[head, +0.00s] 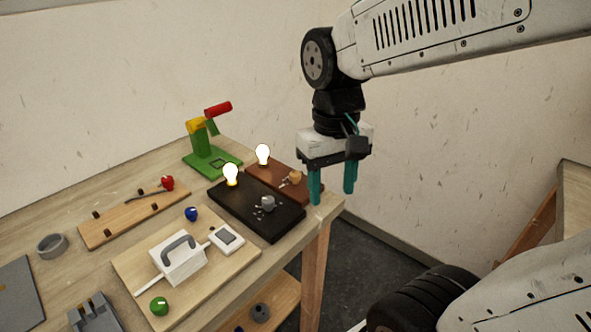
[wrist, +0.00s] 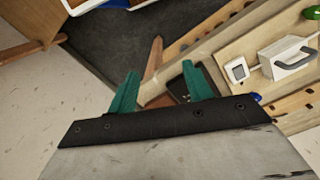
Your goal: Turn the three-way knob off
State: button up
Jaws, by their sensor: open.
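A black board (head: 236,211) near the table's right end carries a grey knob (head: 267,203) with small pale marks beside it, and a lit bulb (head: 231,173). A brown board (head: 263,180) behind it carries a tan knob (head: 293,178) and another lit bulb (head: 263,153). I cannot tell for sure which knob is the three-way one, nor read either knob's setting. My gripper (head: 332,192) points down, open and empty, near the table's right corner, right of both knobs and apart from them. In the wrist view my gripper (wrist: 160,72) shows its two green fingers spread; neither knob shows clearly there.
A light board holds a white box with a grey handle (head: 179,250) and a white switch (head: 227,239). A green stand with a red handle (head: 218,109) is at the back. A blue knob (head: 191,214) and green knob (head: 159,306) are nearby. Right of the table is open floor.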

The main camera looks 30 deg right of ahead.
aim_at(295, 173)
jog(key=w+d+f+m, duration=0.1)
jog(key=w+d+m, duration=0.1)
jog(key=w, duration=0.5)
jog(key=w+d+f+m, duration=0.2)
jog(key=w+m, duration=0.2)
jog(key=w, duration=0.3)
jog(key=w+d+f+m, duration=0.2)
jog(key=w+m, duration=0.1)
jog(key=w, duration=0.5)
jog(key=shift+w+m, duration=0.1)
jog(key=shift+m, duration=0.3)
jog(key=shift+m+t, duration=0.3)
jog(key=shift+w+f, duration=0.1)
jog(key=shift+f, duration=0.15)
notch_tip(295, 173, down, 7)
jog(key=shift+f, duration=0.2)
jog(key=c, duration=1)
